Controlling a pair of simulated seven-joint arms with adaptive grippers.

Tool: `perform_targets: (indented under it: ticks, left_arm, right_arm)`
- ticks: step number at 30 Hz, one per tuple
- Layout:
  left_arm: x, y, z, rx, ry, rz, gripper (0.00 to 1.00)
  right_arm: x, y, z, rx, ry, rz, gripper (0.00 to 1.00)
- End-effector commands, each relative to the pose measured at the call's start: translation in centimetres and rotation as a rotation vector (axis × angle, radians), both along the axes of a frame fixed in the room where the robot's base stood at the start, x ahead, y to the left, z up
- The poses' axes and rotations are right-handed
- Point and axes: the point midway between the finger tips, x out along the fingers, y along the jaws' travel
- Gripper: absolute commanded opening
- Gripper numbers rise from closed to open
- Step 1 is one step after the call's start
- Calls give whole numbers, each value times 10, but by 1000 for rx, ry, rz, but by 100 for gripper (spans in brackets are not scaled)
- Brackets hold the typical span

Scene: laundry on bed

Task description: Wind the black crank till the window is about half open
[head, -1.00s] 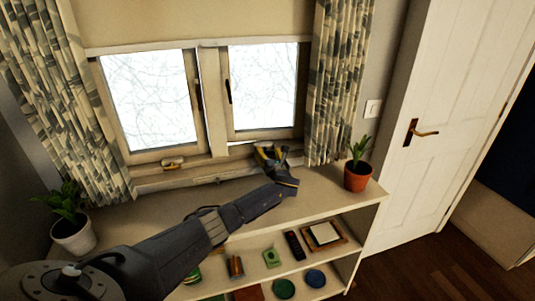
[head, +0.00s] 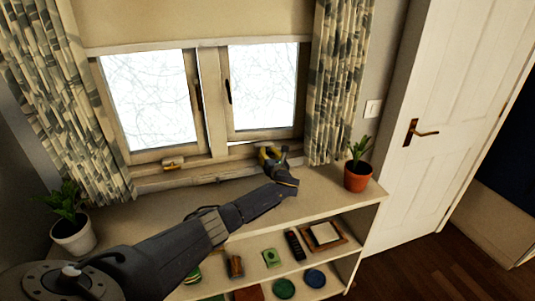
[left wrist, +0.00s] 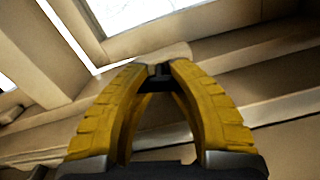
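The window has a left sash (head: 150,105) and a right sash (head: 262,90), each with a dark handle. A thin bright strip shows between the sashes; I cannot tell how far either stands open. My left gripper (head: 268,156) is at the sill below the right sash. In the left wrist view its yellow fingers (left wrist: 159,76) converge on a small black part, which looks like the knob of the black crank (left wrist: 158,70). The rest of the crank is hidden by the fingers. My right gripper is not in view.
A shelf unit (head: 345,208) stands under the window, with a potted plant (head: 357,176) at its right end and another potted plant (head: 72,232) at the left. Patterned curtains (head: 338,80) hang on both sides. A beige blind (head: 190,20) covers the top.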

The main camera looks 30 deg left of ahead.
Motion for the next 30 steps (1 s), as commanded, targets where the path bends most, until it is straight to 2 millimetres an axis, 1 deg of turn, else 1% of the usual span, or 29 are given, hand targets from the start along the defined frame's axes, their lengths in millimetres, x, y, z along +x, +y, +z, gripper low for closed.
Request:
perform_targets:
  ticks: [23, 26, 30]
  left_arm:
    - [0, 0, -1, 0, 1, 0, 0]
    - [0, 0, -1, -21, -20, 1, 0]
    - [0, -1, -1, -95, -107, 1, 0]
  right_arm:
    - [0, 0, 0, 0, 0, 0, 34]
    - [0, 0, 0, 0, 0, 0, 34]
    - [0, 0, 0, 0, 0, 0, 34]
